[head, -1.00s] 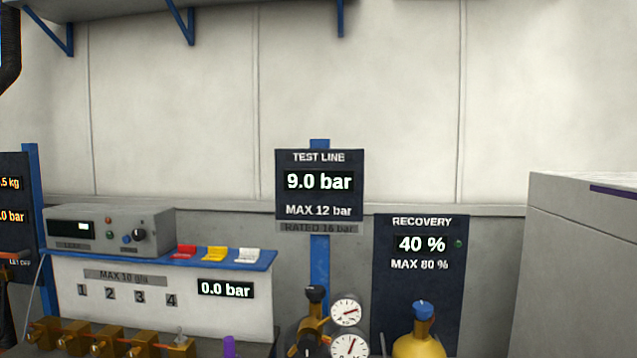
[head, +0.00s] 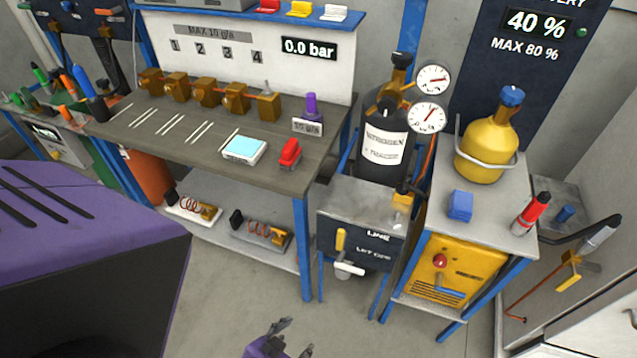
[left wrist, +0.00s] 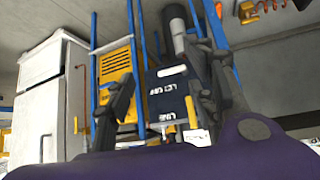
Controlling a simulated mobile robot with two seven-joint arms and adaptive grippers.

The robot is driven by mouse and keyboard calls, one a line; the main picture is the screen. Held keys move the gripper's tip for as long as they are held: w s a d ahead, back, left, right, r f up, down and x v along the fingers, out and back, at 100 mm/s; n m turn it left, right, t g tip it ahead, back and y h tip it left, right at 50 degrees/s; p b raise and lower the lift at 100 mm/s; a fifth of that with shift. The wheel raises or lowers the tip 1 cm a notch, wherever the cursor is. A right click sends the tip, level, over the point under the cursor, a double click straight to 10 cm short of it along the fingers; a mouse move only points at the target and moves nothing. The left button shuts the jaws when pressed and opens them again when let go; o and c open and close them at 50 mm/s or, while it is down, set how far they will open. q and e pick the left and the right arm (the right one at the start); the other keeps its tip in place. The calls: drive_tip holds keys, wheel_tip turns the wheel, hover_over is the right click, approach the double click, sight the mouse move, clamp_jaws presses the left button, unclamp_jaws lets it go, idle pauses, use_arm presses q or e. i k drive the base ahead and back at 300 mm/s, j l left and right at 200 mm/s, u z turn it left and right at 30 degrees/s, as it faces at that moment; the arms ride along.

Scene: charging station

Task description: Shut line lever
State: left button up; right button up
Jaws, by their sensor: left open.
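The dark panel (head: 385,243) marked LINE and LET OFF is on the front of a grey box below the nitrogen cylinder (head: 384,150). A yellow lever (head: 341,240) stands upright at its left side, beside the LINE mark. A white handle (head: 349,270) sticks out just below it. In the left wrist view the panel (left wrist: 168,88) appears upside down, with the yellow lever (left wrist: 191,111) near the right finger. My left gripper (head: 292,340) is open and empty, low in front of the panel and apart from it. My right gripper is not in view.
A workbench (head: 190,140) with brass valves stands at the left. A yellow recovery cylinder (head: 490,145) sits on a stand (head: 500,215) to the right. Gauges (head: 428,117) are on the nitrogen cylinder. The floor in front of the panel is clear. A purple part of mine covers the lower left.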

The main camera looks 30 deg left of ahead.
sight(341, 236)
drive_tip(key=u, duration=0.8)
